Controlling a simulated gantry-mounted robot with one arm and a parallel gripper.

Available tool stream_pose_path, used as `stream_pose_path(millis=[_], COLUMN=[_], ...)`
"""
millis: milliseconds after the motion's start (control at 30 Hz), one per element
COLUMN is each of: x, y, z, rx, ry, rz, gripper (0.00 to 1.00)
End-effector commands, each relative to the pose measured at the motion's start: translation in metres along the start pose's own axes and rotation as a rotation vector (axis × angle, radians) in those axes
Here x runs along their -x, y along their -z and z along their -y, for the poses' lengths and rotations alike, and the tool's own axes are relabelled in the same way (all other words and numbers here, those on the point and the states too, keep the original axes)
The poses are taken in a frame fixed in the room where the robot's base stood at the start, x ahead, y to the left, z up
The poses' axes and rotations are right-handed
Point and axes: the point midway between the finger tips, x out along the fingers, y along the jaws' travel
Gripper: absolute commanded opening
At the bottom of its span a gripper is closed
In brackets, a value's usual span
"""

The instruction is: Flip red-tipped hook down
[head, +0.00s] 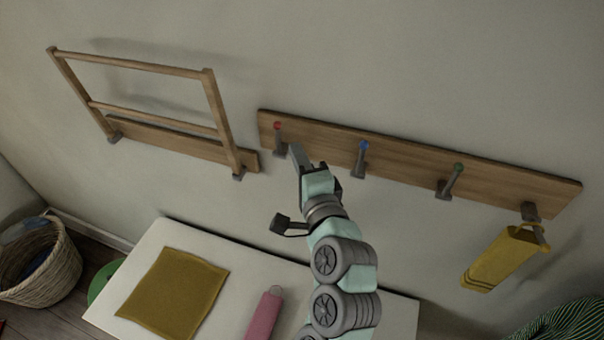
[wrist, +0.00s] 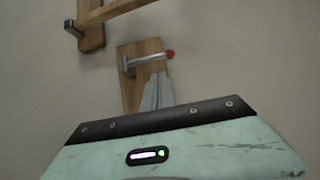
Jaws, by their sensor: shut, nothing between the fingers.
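The red-tipped hook (head: 279,138) is at the left end of a wooden hook board on the wall. In the head view it stands up from its mount, with the red tip at the top. In the wrist view the hook (wrist: 149,57) sticks out sideways from the board, its red tip to the right. My gripper (head: 296,152) is shut and empty, just right of the hook in the head view. In the wrist view its fingers (wrist: 158,90) lie just below the hook. I cannot tell whether they touch it.
The board (head: 410,152) also bears a blue-tipped hook (head: 362,158), a green-tipped hook (head: 452,181) and, at its right end, a hook with a yellow item (head: 500,258) hanging. A wooden rack (head: 165,139) is at left. Below, a white table (head: 150,262) holds a mustard cloth (head: 175,293) and a pink item (head: 264,314).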

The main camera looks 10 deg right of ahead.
Motion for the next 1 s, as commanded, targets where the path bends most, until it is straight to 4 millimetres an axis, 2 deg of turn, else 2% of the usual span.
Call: stream_pose_path(millis=[200, 400, 1000], x=[-0.033, -0.052, -0.057], y=[-0.001, -0.001, -0.001], z=[0.002, 0.002, -0.001], rx=[0.001, 0.001, 0.005], ry=[-0.005, -0.003, 0.006], rz=[0.003, 0.003, 0.001], gripper=[0.0, 0.0, 0.0])
